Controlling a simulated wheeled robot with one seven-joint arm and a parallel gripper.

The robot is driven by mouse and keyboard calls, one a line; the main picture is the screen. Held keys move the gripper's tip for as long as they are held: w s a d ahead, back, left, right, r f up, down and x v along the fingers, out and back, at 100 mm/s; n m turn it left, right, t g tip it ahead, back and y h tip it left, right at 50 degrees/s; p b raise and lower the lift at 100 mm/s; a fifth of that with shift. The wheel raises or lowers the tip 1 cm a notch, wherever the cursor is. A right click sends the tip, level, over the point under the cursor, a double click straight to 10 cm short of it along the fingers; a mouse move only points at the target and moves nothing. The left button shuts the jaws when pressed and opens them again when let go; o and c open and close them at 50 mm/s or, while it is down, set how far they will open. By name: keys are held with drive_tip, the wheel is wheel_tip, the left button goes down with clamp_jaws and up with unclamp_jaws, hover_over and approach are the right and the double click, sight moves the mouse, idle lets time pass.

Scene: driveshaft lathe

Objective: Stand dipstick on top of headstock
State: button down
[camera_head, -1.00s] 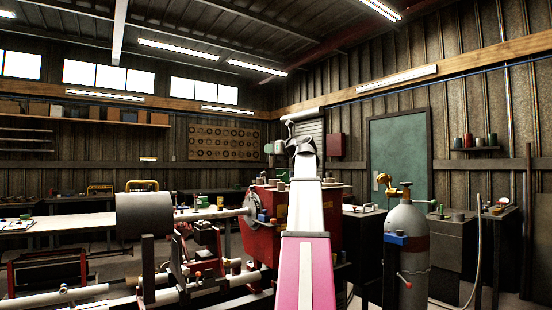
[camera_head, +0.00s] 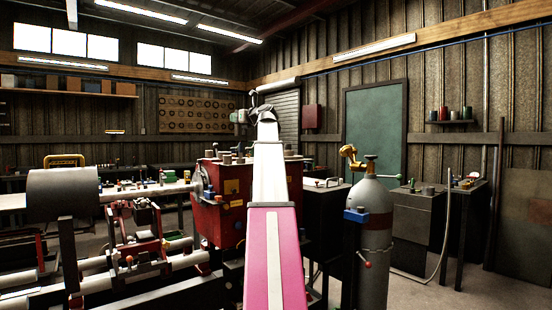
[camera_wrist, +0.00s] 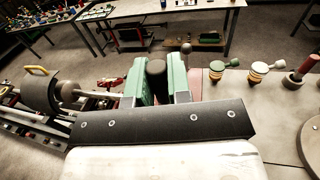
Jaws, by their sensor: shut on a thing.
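The headstock (camera_head: 232,212) is a red box at the end of the lathe, left of my arm in the head view. In the wrist view its grey top (camera_wrist: 262,98) lies at the right and carries several caps and knobs. My gripper (camera_wrist: 160,84) has green fingers, shut on a dark, rounded cylindrical piece, seemingly the dipstick (camera_wrist: 156,72). Only its upper end shows between the fingers; the rest is hidden. The gripper is beside the left part of the headstock top in that view. In the head view, the arm's far end hides the held piece.
A large grey cylinder (camera_head: 62,194) and the lathe rails (camera_head: 150,268) are at the left. A grey gas bottle (camera_head: 375,235) with a brass valve stands right of my arm. Dark cabinets (camera_head: 425,222) stand further right. Workbenches (camera_wrist: 180,14) lie beyond the gripper.

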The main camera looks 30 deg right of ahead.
drive_tip(key=shift+s+d+f, duration=0.25)
drive_tip(key=shift+d+f, duration=1.55)
drive_tip(key=shift+d, duration=0.15)
drive_tip(key=shift+s+d+f, duration=0.2)
drive_tip(key=shift+d+f, duration=1.65)
drive_tip(key=shift+d, duration=0.1)
drive_tip(key=shift+s+d+f, duration=0.25)
drive_tip(key=shift+d+f, duration=1.55)
drive_tip(key=shift+d, duration=0.15)
drive_tip(key=shift+f, duration=0.2)
drive_tip(key=c, duration=1.1)
unclamp_jaws()
drive_tip(key=shift+o, duration=0.2)
drive_tip(key=shift+r, duration=0.1)
drive_tip(key=shift+s+r, duration=0.1)
drive_tip(key=shift+r, duration=0.05)
drive_tip(key=v, duration=1.1)
drive_tip(key=shift+s+d, duration=0.15)
drive_tip(key=shift+s, duration=0.25)
